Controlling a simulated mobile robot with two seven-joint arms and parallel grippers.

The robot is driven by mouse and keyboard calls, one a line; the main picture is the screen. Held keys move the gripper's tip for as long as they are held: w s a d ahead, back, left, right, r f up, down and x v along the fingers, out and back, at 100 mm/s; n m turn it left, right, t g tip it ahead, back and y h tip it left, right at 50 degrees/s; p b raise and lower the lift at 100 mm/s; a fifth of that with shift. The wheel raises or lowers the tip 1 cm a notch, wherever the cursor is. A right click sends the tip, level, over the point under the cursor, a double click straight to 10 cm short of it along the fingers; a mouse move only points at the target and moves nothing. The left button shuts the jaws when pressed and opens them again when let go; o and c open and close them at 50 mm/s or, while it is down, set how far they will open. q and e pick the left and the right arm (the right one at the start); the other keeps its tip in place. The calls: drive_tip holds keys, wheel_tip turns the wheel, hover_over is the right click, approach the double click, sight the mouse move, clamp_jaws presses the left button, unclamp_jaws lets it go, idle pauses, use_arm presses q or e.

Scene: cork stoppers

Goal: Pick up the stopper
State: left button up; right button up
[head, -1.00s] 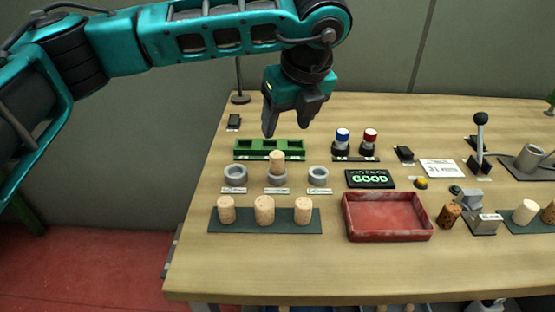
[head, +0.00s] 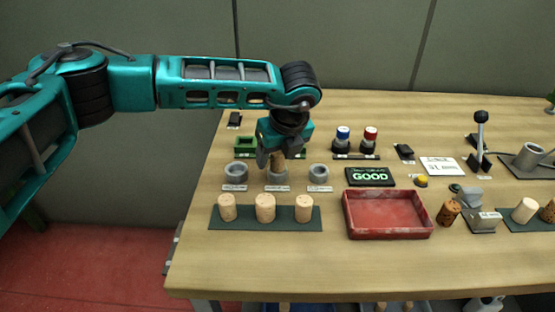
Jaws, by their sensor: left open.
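A light cork stopper (head: 277,163) stands upright in the middle one of three grey rings (head: 277,177). My left gripper (head: 277,158) is open, pointing down over this stopper, with its fingers around or just in front of the stopper's upper part. The gripper hides the stopper's top, and I cannot tell whether the fingers touch it. Three more light stoppers (head: 265,207) stand in a row on a dark green mat (head: 245,226) in front of the rings. My right gripper is not in view.
The left ring (head: 235,173) and right ring (head: 318,172) are empty. A green holder (head: 244,147) is partly hidden behind my gripper. A red tray (head: 388,232), a GOOD sign (head: 370,177) and a speckled brown stopper (head: 449,213) are to the right. The front of the table is clear.

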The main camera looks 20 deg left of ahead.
use_arm(q)
clamp_jaws()
idle(0.5)
drive_tip(key=shift+r, duration=0.15)
wheel_tip(320, 180, up, 20)
idle(0.4)
